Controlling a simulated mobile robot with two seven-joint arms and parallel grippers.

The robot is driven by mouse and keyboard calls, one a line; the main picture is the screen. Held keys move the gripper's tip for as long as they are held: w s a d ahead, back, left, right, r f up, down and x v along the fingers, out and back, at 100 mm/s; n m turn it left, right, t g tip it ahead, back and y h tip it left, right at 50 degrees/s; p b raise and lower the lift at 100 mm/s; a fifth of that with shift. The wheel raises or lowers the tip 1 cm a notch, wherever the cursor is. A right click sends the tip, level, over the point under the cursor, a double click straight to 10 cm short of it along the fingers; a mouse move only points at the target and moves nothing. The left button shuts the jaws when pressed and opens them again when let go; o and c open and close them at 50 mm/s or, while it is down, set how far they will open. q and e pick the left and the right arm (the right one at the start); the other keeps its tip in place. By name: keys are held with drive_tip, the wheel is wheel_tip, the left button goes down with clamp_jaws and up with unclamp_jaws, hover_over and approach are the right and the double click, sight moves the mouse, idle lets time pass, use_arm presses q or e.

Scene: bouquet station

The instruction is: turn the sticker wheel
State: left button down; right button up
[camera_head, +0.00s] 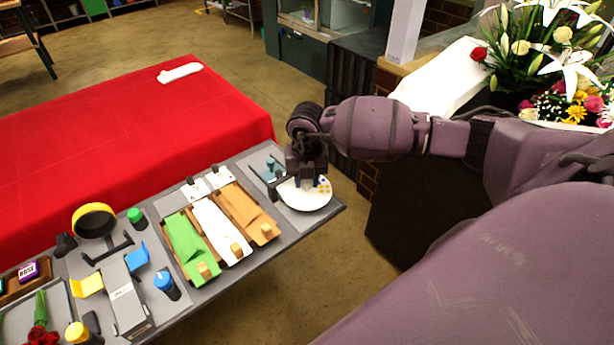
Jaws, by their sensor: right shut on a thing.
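The sticker wheel (308,197) is a white disc at the right end of the grey station, with a small patch of yellow and blue stickers on its right part. My right gripper (305,181) points down over the wheel's back edge and is shut there. What it grips is hidden under the gripper, but it is at the wheel. A dark bracket stands at the wheel's left side. My left gripper is not in view.
Left of the wheel lie green, white and brown wrap stacks (240,211) on the station. Further left are a yellow ring (94,207), a blue-topped knob (164,282) and red roses (40,336). A red-covered table (110,130) stands behind. Flowers (560,75) are at the upper right.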

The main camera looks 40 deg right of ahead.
idle(0.4)
drive_tip(key=o, duration=0.9)
drive_tip(key=shift+r, duration=0.1)
wheel_tip(320, 180, up, 11)
drive_tip(key=shift+f, duration=0.15)
